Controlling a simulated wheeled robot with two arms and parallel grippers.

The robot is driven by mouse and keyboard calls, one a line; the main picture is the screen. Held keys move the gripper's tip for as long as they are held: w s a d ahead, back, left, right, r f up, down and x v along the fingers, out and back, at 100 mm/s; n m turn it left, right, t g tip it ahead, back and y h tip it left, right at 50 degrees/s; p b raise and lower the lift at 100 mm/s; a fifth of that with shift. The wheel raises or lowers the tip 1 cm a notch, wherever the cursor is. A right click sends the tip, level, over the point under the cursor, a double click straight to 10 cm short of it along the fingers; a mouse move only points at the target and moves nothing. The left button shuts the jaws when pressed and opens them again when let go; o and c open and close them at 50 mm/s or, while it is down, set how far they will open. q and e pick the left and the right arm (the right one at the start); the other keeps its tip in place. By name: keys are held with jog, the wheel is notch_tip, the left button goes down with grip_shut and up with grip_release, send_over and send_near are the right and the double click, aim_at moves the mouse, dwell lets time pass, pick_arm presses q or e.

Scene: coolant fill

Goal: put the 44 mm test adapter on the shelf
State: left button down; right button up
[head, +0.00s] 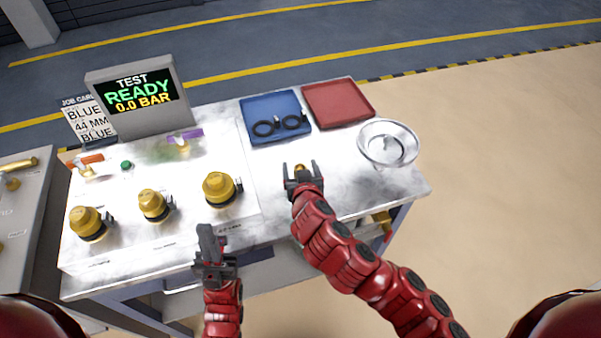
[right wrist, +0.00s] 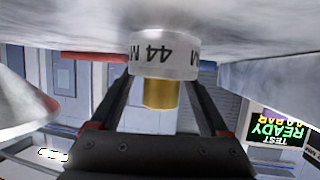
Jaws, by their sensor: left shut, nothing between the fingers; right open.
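The 44 mm test adapter (right wrist: 165,55) shows in the right wrist view, which is upside down. It has a white ring marked "44 M" and a brass stem (right wrist: 158,95). Its white end is at the bench top, with the stem pointing up. My right gripper (head: 302,170) is open, its fingers on either side of the adapter. In the head view only a bit of brass shows between them. My left gripper (head: 209,236) is shut and empty above the bench's front edge. I cannot make out the shelf clearly.
On the bench (head: 345,195) are a blue tray (head: 259,106) with black rings (head: 266,128), an empty red tray (head: 338,103) and a clear bowl (head: 389,145). Several yellow-capped fittings (head: 218,187) stand left. The screen (head: 138,94) reads "READY"; a job card (head: 90,121) reads "BLUE 44 MM BLUE".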

jog(key=shift+x, duration=0.8)
jog(key=shift+s, duration=0.1)
jog(key=shift+f, duration=0.1)
grip_shut()
